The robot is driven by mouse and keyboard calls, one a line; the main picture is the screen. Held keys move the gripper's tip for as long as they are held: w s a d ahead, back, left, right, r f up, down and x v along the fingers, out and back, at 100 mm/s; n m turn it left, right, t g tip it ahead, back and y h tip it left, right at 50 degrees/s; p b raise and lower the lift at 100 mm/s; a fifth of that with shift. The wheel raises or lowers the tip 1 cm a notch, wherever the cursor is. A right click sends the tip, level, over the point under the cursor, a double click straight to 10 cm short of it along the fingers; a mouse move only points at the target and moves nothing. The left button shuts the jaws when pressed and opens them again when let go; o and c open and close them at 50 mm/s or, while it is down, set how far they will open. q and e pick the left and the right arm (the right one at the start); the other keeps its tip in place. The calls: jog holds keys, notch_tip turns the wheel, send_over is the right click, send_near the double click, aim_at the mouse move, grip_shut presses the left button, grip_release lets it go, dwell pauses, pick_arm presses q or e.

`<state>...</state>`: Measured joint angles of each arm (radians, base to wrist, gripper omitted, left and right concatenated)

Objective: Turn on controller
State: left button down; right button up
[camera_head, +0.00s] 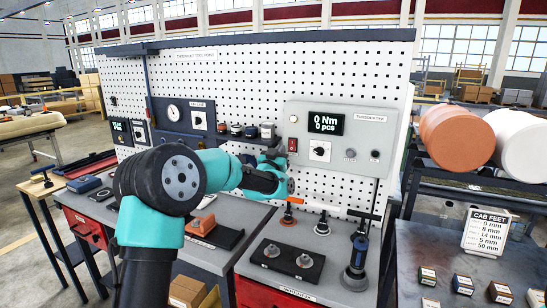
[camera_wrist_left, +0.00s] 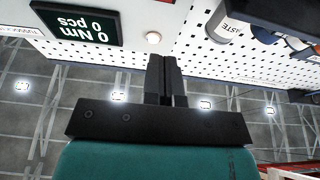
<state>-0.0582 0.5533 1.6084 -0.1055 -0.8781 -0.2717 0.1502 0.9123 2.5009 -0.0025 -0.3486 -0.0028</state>
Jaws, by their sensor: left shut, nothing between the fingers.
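The controller, a light grey box (camera_head: 384,118) marked "TORQUEMETER", is mounted on the pegboard. Its lit display (camera_head: 326,123) reads "0 Nm" and "0 pcs". A red switch (camera_head: 292,145), a black knob (camera_head: 320,151) and a small round white button (camera_head: 293,118) are on its front. The display (camera_wrist_left: 75,22) and the white button (camera_wrist_left: 152,38) show upside down in the left wrist view. My left gripper (camera_head: 278,168) is near the box's lower left corner. Its fingers (camera_wrist_left: 166,72) are shut and empty, pointing towards the board. Contact cannot be told. My right gripper is out of view.
The pegboard (camera_head: 240,80) also carries a dark panel (camera_head: 184,117) and a shelf of small jars (camera_head: 236,129). Below, a grey bench holds a black plate with knobs (camera_head: 287,262) and upright tools (camera_head: 357,262).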

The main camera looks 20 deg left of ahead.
pick_arm(q)
jog(key=s, duration=0.5)
jog(key=shift+s+a, duration=0.1)
jog(key=shift+s, duration=0.05)
